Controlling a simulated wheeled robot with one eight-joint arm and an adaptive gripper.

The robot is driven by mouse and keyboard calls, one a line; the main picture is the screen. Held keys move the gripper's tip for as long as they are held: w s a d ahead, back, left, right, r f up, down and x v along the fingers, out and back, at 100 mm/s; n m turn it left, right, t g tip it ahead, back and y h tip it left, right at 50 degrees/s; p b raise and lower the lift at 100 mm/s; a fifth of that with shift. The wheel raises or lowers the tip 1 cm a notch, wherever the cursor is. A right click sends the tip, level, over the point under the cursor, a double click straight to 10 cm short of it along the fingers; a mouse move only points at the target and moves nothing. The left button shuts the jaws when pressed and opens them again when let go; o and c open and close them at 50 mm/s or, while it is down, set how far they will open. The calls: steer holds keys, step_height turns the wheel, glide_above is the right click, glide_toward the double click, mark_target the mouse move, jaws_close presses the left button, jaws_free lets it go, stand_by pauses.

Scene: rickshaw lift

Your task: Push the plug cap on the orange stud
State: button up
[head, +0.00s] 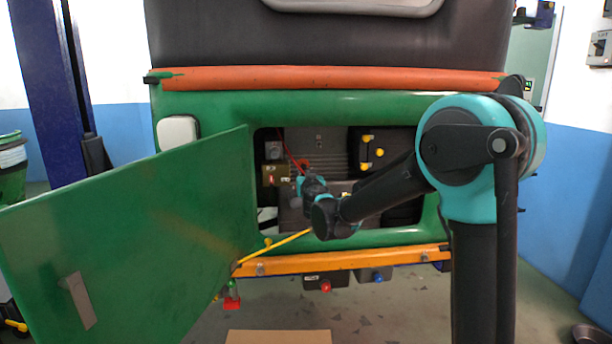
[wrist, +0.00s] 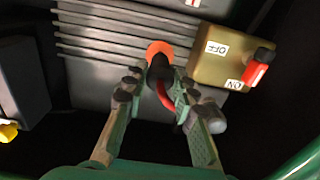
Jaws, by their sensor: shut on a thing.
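In the wrist view, my gripper (wrist: 160,80) is shut on the black plug cap (wrist: 159,68), with a finger on either side of it. A red cable (wrist: 164,97) curves down from the cap between the fingers. The round orange stud (wrist: 159,48) shows directly beyond the cap, partly hidden by it. The cap overlaps the stud in the picture; I cannot tell whether they touch. In the head view, my gripper (head: 308,182) is inside the open compartment of the green vehicle, and the cap and stud are too small or hidden to make out clearly.
A brass switch box (wrist: 228,58) with a red lever and ON/OFF labels sits close right of the stud. The green door (head: 130,235) hangs open at left, beside a yellow rod (head: 288,240). The compartment's lower green edge passes under my arm.

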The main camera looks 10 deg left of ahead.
steer(key=shift+x, duration=1.3)
stand_by(2.2)
steer(key=o, duration=1.1)
steer(key=shift+c, duration=0.4)
steer(key=v, duration=0.8)
steer(key=v, duration=1.1)
